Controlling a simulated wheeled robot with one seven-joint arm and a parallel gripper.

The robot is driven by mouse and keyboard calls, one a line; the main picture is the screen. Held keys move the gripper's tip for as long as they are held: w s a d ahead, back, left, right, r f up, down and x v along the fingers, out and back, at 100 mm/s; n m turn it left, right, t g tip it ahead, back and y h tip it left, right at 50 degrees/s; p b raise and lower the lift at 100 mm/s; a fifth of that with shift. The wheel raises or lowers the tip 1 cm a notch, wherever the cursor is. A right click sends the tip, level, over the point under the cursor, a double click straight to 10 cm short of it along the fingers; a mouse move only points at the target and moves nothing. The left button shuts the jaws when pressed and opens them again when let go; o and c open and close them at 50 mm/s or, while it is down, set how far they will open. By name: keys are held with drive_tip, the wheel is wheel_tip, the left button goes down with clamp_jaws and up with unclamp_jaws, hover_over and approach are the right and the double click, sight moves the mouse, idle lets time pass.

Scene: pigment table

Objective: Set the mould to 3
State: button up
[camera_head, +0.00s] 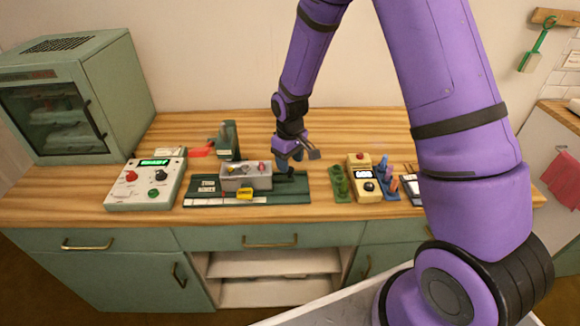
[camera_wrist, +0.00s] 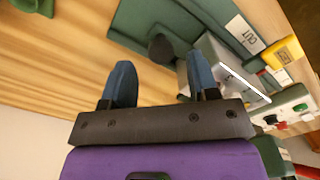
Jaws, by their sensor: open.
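The mould (camera_head: 246,178) is a grey open-topped box on a dark green base (camera_head: 292,189). A white scale strip (camera_head: 225,201) runs along the base's front edge, with a yellow tag (camera_head: 244,194) in front of the box. The scale's figures are too small to read. A dark rounded knob (camera_wrist: 161,48) stands at the box's end in the wrist view. My gripper (camera_head: 289,161) is above the base's right part, at the box's right end. In the wrist view my gripper (camera_wrist: 160,64) has its blue fingers apart, with the knob beyond and between them; contact cannot be told.
A control box (camera_head: 147,183) with a green display and knobs stands left, beside a green cabinet (camera_head: 110,85). Right of the base are a green holder (camera_head: 341,184), a yellow device (camera_head: 361,178) and a blue rack (camera_head: 386,182).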

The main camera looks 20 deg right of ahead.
sight(257, 168)
drive_tip(key=shift+f, duration=1.3)
clamp_jaws()
drive_tip(key=w+a, duration=0.1)
drive_tip(key=a, duration=0.2)
drive_tip(key=w+a, duration=0.1)
drive_tip(key=a, duration=0.2)
drive_tip(key=w+a, duration=0.1)
drive_tip(key=a, duration=0.2)
drive_tip(key=shift+r, duration=0.1)
unclamp_jaws()
wheel_tip(257, 168, up, 11)
